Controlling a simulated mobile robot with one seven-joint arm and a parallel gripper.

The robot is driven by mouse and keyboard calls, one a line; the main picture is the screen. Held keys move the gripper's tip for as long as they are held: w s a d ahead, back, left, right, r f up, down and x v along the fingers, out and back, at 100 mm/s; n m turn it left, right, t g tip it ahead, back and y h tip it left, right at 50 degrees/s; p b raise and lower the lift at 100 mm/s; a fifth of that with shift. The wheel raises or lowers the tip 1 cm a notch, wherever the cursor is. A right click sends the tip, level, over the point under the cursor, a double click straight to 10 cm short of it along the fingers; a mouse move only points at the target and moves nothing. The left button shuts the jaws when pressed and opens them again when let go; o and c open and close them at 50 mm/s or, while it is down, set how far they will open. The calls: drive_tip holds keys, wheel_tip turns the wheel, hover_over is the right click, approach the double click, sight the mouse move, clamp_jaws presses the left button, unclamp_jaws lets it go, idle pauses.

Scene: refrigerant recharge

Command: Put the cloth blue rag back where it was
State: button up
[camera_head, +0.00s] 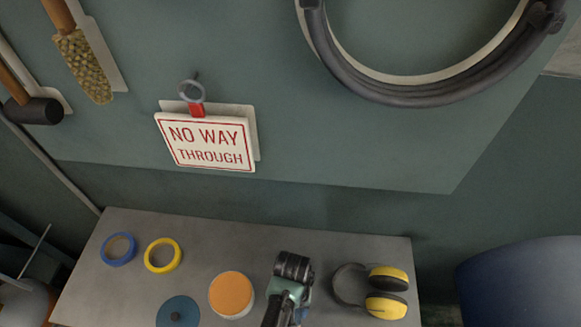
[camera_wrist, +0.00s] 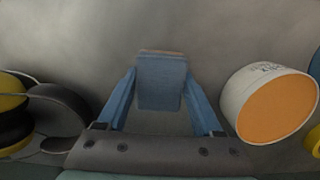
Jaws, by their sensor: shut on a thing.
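My gripper (camera_wrist: 161,78) is shut on a small blue block-like piece, which looks like the folded blue rag (camera_wrist: 160,88). It sits between the two blue fingers in the wrist view, with a thin brownish edge at its far end. In the head view my wrist (camera_head: 289,284) is over the grey table (camera_head: 340,250), between the orange-topped tub and the ear defenders. There the rag is mostly hidden by my arm. I cannot tell whether the rag touches the table top or is held just above it.
The orange-topped white tub (camera_head: 232,293) is close on the left, ear defenders (camera_head: 386,290) on the right. Blue tape (camera_head: 104,250), yellow tape (camera_head: 149,256) and a teal disc (camera_head: 165,311) lie further left. A "NO WAY THROUGH" sign (camera_head: 205,142) and a hose (camera_head: 400,93) hang behind.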

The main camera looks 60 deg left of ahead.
drive_tip(key=shift+f, duration=0.15)
drive_tip(key=o, duration=1.3)
wheel_tip(320, 180, up, 12)
drive_tip(key=w+a, duration=0.1)
drive_tip(key=shift+p, duration=0.45)
